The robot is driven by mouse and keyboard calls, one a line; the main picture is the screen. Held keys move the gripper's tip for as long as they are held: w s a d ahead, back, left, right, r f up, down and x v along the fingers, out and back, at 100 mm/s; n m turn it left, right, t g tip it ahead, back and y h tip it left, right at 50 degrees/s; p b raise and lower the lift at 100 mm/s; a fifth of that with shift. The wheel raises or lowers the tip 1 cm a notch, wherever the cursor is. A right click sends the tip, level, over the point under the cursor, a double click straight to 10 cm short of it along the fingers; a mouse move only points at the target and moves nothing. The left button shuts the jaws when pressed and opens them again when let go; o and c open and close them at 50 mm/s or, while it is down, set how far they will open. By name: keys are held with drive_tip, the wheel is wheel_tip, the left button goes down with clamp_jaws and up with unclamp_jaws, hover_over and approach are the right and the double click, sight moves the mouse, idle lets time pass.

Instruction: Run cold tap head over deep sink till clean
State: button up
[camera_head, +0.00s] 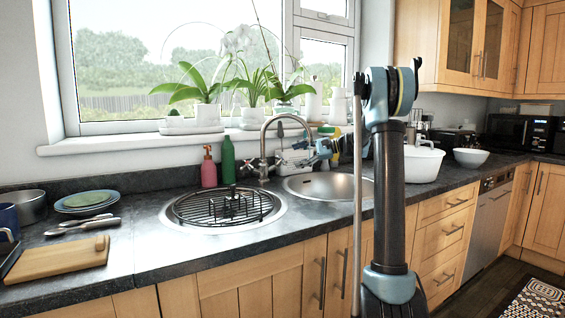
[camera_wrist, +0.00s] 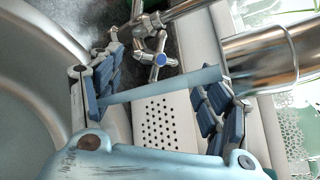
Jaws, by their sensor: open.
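The chrome tap (camera_head: 265,135) stands behind and between two round sinks, its curved spout over the right sink (camera_head: 325,187). The wrist view shows the spout end (camera_wrist: 262,58) close up and a cross handle with a blue dot (camera_wrist: 160,58). A pale blue, rod-like shape (camera_wrist: 165,85), which looks like a water stream, runs from the spout mouth toward the sink side. My gripper (camera_head: 312,150) is beside the spout above the right sink. Its fingers (camera_wrist: 168,75) are open, spread either side of the stream, with the tap handles beyond.
The left sink (camera_head: 170,216) holds a black rack (camera_head: 222,205). A pink bottle (camera_head: 208,167) and a green bottle (camera_head: 228,160) stand behind it. A white tub (camera_head: 422,164) is right of the sinks. A perforated white holder (camera_wrist: 165,122) lies beyond my fingers.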

sight(281, 160)
drive_tip(key=x, duration=0.7)
drive_tip(key=shift+w+a, duration=0.1)
drive_tip(key=shift+a, duration=0.25)
drive_tip(key=shift+c, duration=0.6)
drive_tip(key=c, duration=0.8)
drive_tip(key=shift+c, duration=0.2)
